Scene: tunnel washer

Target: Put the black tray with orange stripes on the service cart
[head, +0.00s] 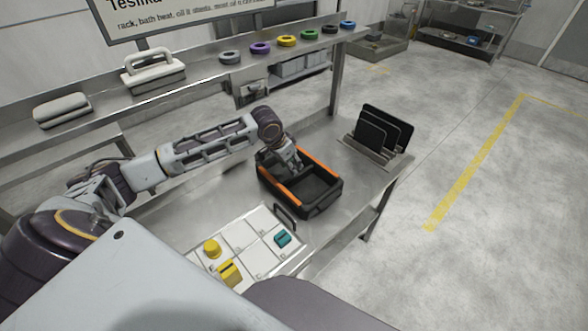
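The black tray with orange stripes (318,207) sits on a metal table (345,185). It is open at the top, with an orange stripe along each long side, and its inside looks empty. My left arm reaches in from the left, and my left gripper (289,160) is at the tray's far end, over or at its rim. The fingertips are too small and partly hidden to tell whether they close on the rim. My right gripper is out of view. I cannot identify a service cart for certain.
A panel with yellow and teal pieces (283,238) lies in front of the tray. A rack with dark plates (381,132) stands to its right. A raised shelf behind holds coloured rings (286,41) and a white-handled block (152,73). Open floor lies right, with yellow lines.

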